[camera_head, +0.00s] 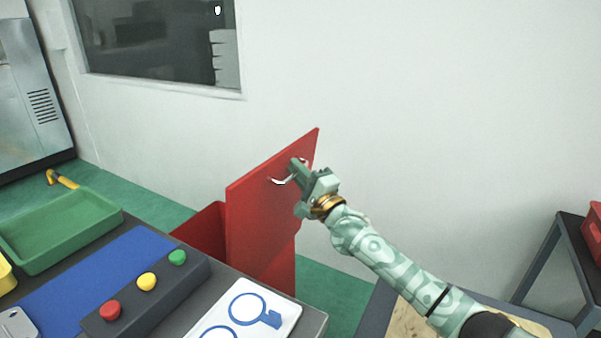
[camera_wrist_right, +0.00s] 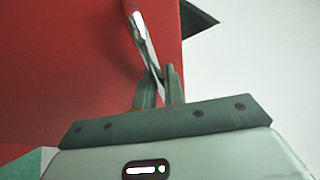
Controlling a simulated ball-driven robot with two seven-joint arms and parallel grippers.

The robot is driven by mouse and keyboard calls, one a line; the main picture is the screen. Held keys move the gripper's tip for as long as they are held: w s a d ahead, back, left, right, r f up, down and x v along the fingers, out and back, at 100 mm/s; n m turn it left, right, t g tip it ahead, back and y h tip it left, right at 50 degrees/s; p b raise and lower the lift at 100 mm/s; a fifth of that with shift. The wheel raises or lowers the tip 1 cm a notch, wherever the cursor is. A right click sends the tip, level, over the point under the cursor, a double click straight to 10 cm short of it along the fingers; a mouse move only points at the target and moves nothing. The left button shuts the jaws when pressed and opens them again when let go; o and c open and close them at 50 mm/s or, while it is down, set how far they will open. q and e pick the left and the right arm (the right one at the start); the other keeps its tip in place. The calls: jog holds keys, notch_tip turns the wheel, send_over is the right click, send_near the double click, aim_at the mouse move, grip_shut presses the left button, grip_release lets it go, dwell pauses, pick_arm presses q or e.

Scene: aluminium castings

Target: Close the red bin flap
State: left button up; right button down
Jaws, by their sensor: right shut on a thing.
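The red bin flap (camera_head: 270,200) stands raised and close to upright above the red bin (camera_head: 204,232), behind the grey table. A pale curved handle (camera_head: 283,180) is fixed near the flap's upper part. My right gripper (camera_head: 295,167) is at the flap's face and shut on the handle. In the right wrist view the handle (camera_wrist_right: 148,40) runs between the two fingers of my right gripper (camera_wrist_right: 160,80), with the red flap (camera_wrist_right: 80,65) filling the left side. Part of the handle is hidden by the fingers. My left gripper is not in view.
The grey table holds a green tray (camera_head: 112,210), a blue mat (camera_head: 140,250), a button box with red, yellow and green buttons (camera_head: 160,292), and a white board with blue outlines (camera_head: 282,305). A wall (camera_head: 430,100) stands behind the flap. A dark-framed stand (camera_head: 545,250) is at right.

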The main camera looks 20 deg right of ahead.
aim_at(284, 163)
jog(key=shift+n+g, duration=0.4)
jog(key=shift+g, duration=0.2)
jog(key=w+a, duration=0.1)
jog(key=w+a+r+p, duration=0.1)
jog(key=w+a, duration=0.1)
jog(key=shift+w+r+p, duration=0.3)
jog(key=shift+w+r, duration=0.05)
jog(key=shift+r, duration=0.05)
pick_arm(q)
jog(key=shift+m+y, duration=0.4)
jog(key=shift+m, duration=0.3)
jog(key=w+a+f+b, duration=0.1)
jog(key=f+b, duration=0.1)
jog(key=b, duration=0.2)
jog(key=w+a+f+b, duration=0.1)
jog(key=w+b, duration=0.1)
jog(key=b, duration=0.2)
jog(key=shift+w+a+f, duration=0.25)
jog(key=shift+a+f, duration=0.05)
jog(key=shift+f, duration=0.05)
pick_arm(e)
jog(key=w+a+f+n+g+h, duration=0.1)
jog(key=w+a+f+g, duration=0.1)
jog(key=w+a, duration=0.7)
jog(key=w+g, duration=0.1)
jog(key=w, duration=0.2)
jog(key=shift+w+a+n+g, duration=0.3)
jog(key=shift+w+a+g, duration=0.1)
jog(key=shift+f, duration=0.1)
